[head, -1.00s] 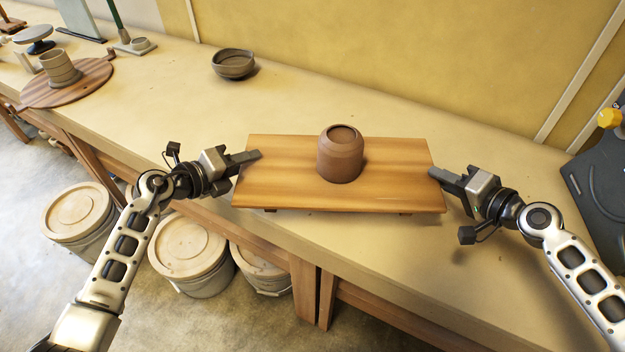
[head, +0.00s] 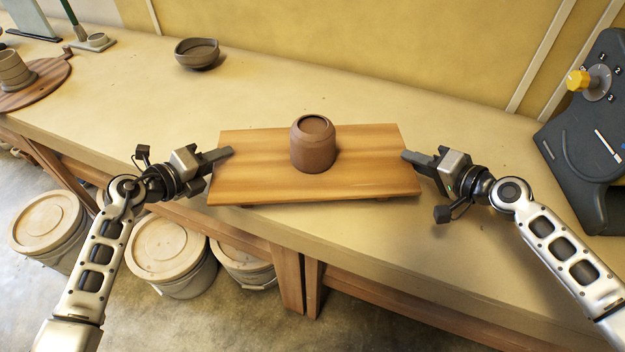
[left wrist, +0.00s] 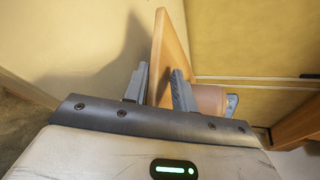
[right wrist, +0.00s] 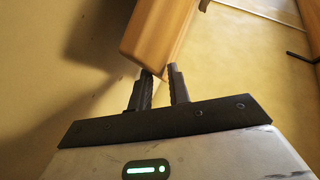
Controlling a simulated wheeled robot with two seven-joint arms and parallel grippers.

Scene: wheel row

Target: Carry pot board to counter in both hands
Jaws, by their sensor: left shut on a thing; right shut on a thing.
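The pot board (head: 250,178) is a long wooden board with a brown clay pot (head: 313,150) upright near its middle. My left gripper (head: 226,154) is shut on the board's left end, and my right gripper (head: 407,156) is shut on its right end. In the left wrist view the board (left wrist: 170,55) stands between the two fingers, with part of the pot (left wrist: 210,98) behind. In the right wrist view the board's end (right wrist: 155,35) reaches the fingertips. The board is over the counter (head: 330,100), near its front edge; whether it touches the counter is hard to tell.
A dark bowl (head: 197,54) stands at the back left of the counter, and a round board (head: 40,85) with a pot at the far left. A dark control panel (head: 590,140) with a yellow knob is at the right. Lidded buckets (head: 170,250) stand below on the floor.

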